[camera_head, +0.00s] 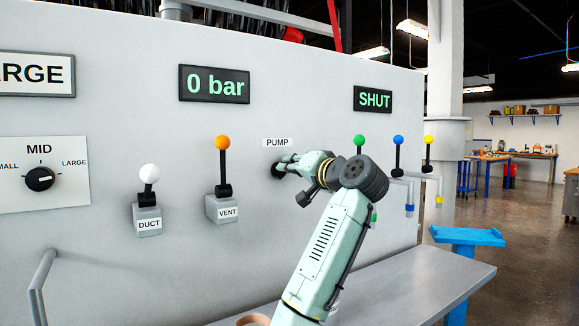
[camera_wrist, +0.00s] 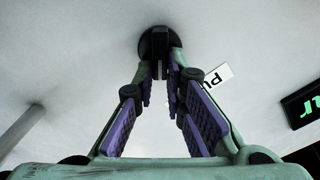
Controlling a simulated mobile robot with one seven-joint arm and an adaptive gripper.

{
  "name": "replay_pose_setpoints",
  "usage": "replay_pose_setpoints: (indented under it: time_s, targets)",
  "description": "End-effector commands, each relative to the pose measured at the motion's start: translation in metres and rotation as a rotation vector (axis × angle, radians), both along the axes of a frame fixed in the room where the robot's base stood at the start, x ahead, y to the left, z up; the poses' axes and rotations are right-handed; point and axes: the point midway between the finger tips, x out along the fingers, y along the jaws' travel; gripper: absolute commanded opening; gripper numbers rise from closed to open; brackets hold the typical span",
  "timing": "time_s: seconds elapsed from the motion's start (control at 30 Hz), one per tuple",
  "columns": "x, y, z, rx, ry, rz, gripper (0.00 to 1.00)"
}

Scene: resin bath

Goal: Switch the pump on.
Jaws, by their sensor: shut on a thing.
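The pump switch is a black knob on a round black base (camera_wrist: 158,38) on the pale wall panel. In the head view its dark edge (camera_head: 276,171) shows just under the PUMP label (camera_head: 277,142); the label shows partly in the wrist view (camera_wrist: 218,77). My gripper (camera_wrist: 160,72) reaches straight at the panel and is shut on the knob, one finger on each side. In the head view my gripper (camera_head: 288,164) hides most of the knob. Which way the knob is turned is hard to tell. A display (camera_head: 214,84) reads "0 bar".
Left of my gripper are the orange-topped VENT lever (camera_head: 222,160), the white-topped DUCT lever (camera_head: 149,178) and the MID selector (camera_head: 39,179). Right are green (camera_head: 359,141), blue (camera_head: 398,141) and yellow (camera_head: 429,141) levers, under a SHUT display (camera_head: 373,99). A grey bench (camera_head: 430,283) lies below.

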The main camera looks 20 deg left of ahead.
Motion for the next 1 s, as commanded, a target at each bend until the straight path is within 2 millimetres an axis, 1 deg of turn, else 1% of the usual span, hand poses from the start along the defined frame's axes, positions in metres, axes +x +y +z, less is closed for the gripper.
replay_pose_setpoints:
  time_s: [0.2, 0.4, 0.63, 1.0]
  targets:
    - [0.0019, -0.002, -0.0019, 0.1, 0.13, -0.002, 0.0]
    - [0.0026, -0.0028, -0.003, 0.166, 0.213, -0.002, 0.0]
    - [0.003, -0.0031, -0.004, 0.205, 0.26, -0.002, 0.0]
    - [0.0031, -0.0033, -0.0042, 0.214, 0.272, -0.002, 0.0]
